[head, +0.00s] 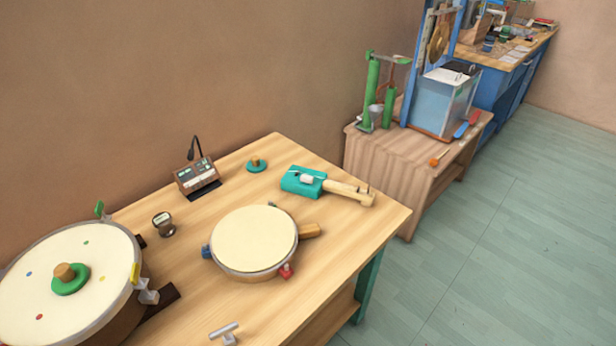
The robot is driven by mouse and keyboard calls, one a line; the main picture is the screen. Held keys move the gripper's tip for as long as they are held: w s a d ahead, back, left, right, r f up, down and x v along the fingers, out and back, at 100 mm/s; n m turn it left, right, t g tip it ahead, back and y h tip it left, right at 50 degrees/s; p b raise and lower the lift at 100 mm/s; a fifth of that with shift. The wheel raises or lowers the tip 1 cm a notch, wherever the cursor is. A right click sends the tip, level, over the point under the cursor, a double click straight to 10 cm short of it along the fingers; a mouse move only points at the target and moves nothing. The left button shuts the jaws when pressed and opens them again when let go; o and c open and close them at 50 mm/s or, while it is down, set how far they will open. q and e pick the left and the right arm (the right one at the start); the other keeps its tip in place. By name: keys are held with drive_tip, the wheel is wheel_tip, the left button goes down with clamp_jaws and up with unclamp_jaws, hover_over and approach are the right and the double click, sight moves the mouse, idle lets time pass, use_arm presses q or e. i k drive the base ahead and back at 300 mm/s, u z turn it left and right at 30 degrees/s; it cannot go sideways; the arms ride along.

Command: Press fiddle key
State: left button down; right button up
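A fiddle-like instrument with a teal box body (296,182) and a pale wooden neck (348,191) lies at the back right of the wooden table. A small whitish block (307,179) sits on or beside the body where the neck begins. Small dark parts show near the neck's far end. I cannot tell which of these parts is the key. Neither of my grippers is in view, and nothing touches the instrument.
A round cream drum (254,238) stands in front of the instrument. A larger drum (95,262) fills the left. A control box with a microphone (196,177) stands behind. A T-shaped metal piece (224,332) is at the front. Bare tabletop (345,232) lies right of the small drum.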

sight(305, 178)
drive_tip(key=z, duration=0.05)
drive_tip(key=k, duration=0.5)
drive_tip(key=z, duration=1.8)
drive_tip(key=i, duration=1.2)
drive_tip(key=u, duration=2.2)
